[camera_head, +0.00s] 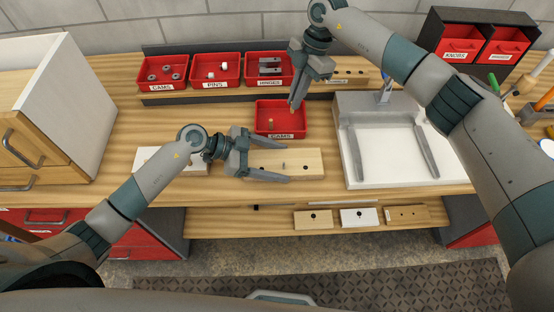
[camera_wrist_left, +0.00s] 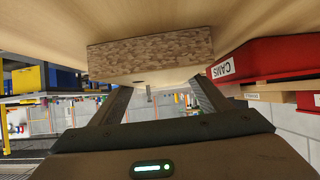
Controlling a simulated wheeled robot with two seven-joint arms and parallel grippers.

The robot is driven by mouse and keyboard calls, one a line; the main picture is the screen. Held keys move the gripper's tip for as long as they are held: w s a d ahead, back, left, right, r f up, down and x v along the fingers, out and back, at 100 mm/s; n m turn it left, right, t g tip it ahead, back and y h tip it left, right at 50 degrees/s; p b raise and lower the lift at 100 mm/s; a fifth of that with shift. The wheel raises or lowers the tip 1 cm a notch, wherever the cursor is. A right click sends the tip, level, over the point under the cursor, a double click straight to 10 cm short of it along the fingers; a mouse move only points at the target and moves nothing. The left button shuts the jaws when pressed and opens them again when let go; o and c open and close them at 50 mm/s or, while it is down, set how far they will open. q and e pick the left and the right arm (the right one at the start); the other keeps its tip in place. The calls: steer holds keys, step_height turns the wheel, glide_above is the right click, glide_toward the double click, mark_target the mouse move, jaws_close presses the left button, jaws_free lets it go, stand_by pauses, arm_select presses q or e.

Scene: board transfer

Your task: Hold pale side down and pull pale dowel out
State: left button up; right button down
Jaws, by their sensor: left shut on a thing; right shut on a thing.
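The pale board (camera_head: 300,156) lies on the bench with a small grey peg (camera_head: 284,166) and a dark hole on top. My left gripper (camera_head: 268,163) is shut on its left part; in the left wrist view the board's speckled end (camera_wrist_left: 150,56) shows between the fingers. My right gripper (camera_head: 296,104) is shut above the back right of the red CAMS bin (camera_head: 262,106). What it grips is too small to make out. A small tan dowel-like piece (camera_head: 270,124) shows in that bin.
Three labelled red bins (camera_head: 215,72) stand at the back. A white tray (camera_head: 395,172) is at right, and a white board (camera_head: 150,158) lies left of my left gripper. Several small boards (camera_head: 312,219) rest on the lower front shelf. A drawer cabinet (camera_head: 70,120) stands far left.

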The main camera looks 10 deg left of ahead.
steer(key=shift+w+a, duration=0.1)
steer(key=shift+w, duration=0.15)
steer(key=shift+f, duration=0.1)
steer(key=shift+f, duration=3.95)
steer(key=c, duration=1.8)
jaws_free()
steer(key=shift+c, duration=0.2)
steer(key=shift+r, duration=0.1)
steer(key=v, duration=1.1)
steer(key=shift+r, duration=0.4)
